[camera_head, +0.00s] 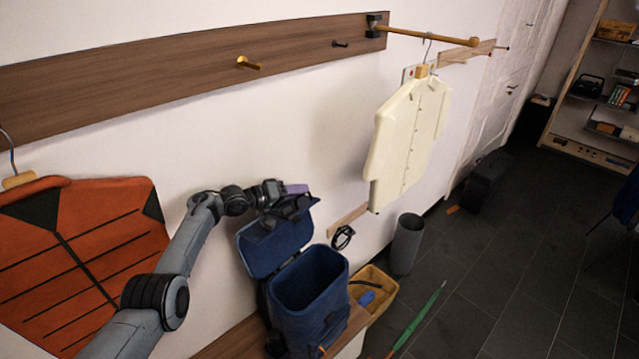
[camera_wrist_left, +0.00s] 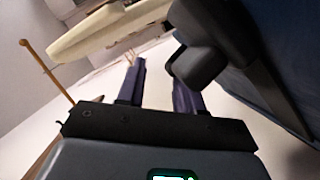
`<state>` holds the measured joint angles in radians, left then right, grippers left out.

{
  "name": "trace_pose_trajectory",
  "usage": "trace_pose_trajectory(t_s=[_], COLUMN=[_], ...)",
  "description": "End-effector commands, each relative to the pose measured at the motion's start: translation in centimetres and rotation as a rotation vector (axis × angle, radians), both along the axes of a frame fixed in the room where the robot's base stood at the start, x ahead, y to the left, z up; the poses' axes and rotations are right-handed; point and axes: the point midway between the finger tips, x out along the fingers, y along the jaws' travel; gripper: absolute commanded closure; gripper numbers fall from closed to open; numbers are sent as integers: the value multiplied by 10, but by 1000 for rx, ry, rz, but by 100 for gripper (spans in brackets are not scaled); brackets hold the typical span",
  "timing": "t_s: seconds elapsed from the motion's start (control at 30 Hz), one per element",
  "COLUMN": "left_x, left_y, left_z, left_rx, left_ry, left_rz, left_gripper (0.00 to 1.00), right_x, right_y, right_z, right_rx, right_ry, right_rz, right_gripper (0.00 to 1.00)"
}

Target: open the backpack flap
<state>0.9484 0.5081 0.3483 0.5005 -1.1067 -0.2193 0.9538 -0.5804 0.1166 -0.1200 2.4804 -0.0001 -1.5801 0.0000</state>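The blue backpack (camera_head: 312,312) stands on the wooden bench in the head view, with its top opening uncovered. Its flap (camera_head: 277,249) is folded up and back toward the wall, behind the opening. My left gripper (camera_head: 298,193) is at the upper edge of the raised flap. In the left wrist view its two dark purple fingers (camera_wrist_left: 158,82) are apart, with pale wall showing between them. A black buckle-like part (camera_wrist_left: 196,65) is close by the right finger, beside the blue flap (camera_wrist_left: 235,25); I cannot tell whether they touch. My right gripper is not in view.
An orange jacket (camera_head: 85,245) hangs at left, and a cream coat (camera_head: 408,130) hangs right of the backpack. A yellow bin (camera_head: 382,290), a grey cylinder (camera_head: 407,245) and a green umbrella (camera_head: 425,315) are to its right. Dark floor beyond is mostly clear.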

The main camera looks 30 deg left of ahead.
Motion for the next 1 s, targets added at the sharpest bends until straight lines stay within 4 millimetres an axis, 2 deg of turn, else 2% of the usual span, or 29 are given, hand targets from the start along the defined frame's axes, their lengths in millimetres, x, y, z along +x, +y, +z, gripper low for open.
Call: trace_pose_trajectory(t_s=[0.17,0.37,0.7,1.0], left_x=[0,0,0,0], left_y=[0,-29,-84,-112], left_z=[35,47,78,95], left_rx=[2,1,1,0], left_ry=[-6,-6,-3,-2], left_rz=[0,-3,-2,0], left_gripper=[64,64,64,64], right_x=[0,0,0,0], right_y=[1,1,-1,-2], right_z=[11,21,26,27], right_rx=[3,2,-6,-8], right_ry=[0,0,0,0], right_rz=[-2,-1,4,6], right_gripper=[100,100,100,100])
